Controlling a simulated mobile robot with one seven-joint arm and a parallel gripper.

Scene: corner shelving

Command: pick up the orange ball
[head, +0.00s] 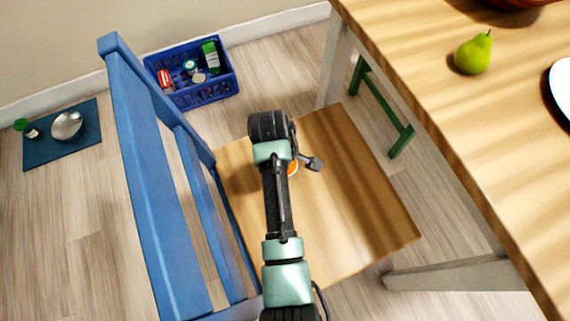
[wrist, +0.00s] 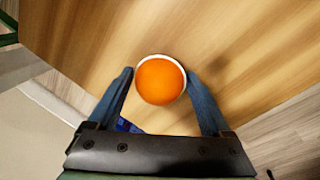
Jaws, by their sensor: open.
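The orange ball (wrist: 160,81) shows in the wrist view, with a white rim (wrist: 178,60) curving around its far side; it appears to sit in or on a small white round dish. In the head view only a sliver of the orange ball (head: 292,168) shows beside my arm, over the wooden chair seat (head: 350,190). My gripper (wrist: 160,76) is open, its two blue-grey fingers on either side of the ball, fingertips about level with its upper part. I cannot tell whether the fingers touch the ball or rim. In the head view my arm hides most of the gripper.
The blue chair back (head: 150,190) stands left of my arm. A wooden table (head: 440,110) with a green pear (head: 473,53) and white plate (head: 562,90) is at right. A blue crate (head: 208,98) and dark mat (head: 85,145) lie on the floor.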

